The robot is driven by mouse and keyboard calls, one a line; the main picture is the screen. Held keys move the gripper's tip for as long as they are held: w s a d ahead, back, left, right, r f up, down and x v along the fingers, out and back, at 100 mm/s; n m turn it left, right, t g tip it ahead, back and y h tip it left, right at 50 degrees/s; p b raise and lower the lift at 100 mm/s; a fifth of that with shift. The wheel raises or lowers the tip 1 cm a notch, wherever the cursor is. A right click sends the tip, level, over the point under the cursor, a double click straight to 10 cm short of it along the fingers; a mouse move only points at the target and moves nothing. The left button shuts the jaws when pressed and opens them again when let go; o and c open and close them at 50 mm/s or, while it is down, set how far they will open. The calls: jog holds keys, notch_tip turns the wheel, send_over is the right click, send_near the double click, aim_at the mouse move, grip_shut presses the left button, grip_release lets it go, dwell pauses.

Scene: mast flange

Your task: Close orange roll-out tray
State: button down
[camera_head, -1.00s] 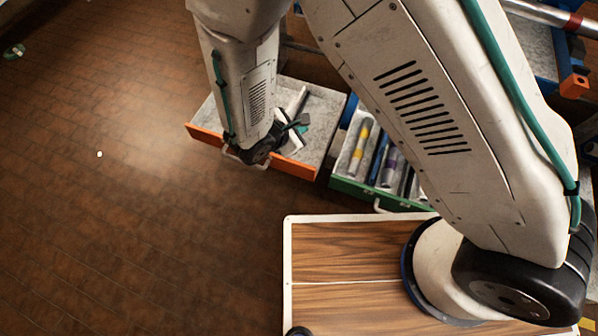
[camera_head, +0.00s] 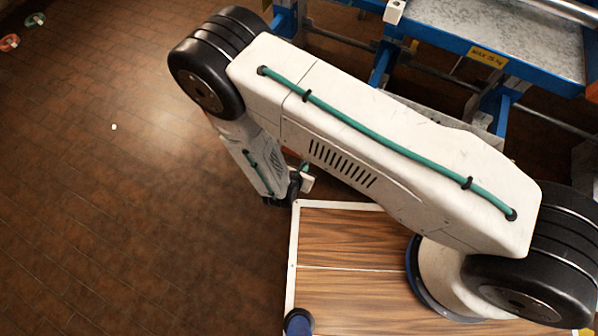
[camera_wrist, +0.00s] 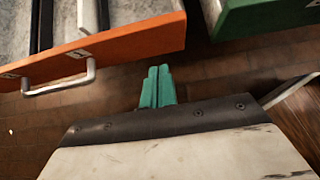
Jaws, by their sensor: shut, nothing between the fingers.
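The orange roll-out tray (camera_wrist: 120,48) is at the upper left of the wrist view. Its silver bar handle (camera_wrist: 60,80) faces me, and part of its grey-lined inside with long items shows behind the front, so it stands at least partly out. My gripper (camera_wrist: 157,72) has green fingers, pressed together and empty. In the wrist view the fingertips are just below the right end of the orange front; I cannot tell whether they touch it. In the head view my gripper (camera_head: 303,182) is low beside my base, and my arm hides nearly all of the tray.
A green tray front (camera_wrist: 265,15) is to the right of the orange one, with a narrow gap between. A blue-framed rack (camera_head: 440,40) with a grey shelf (camera_head: 500,30) stands at the upper right of the head view. The brown tiled floor (camera_head: 100,220) at left is open.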

jog(key=w, duration=0.1)
jog(key=w+d+f, duration=0.1)
jog(key=w, duration=0.1)
jog(key=w+d, duration=0.1)
jog(key=w, duration=0.1)
jog(key=shift+f, duration=0.2)
jog(key=shift+w, duration=0.1)
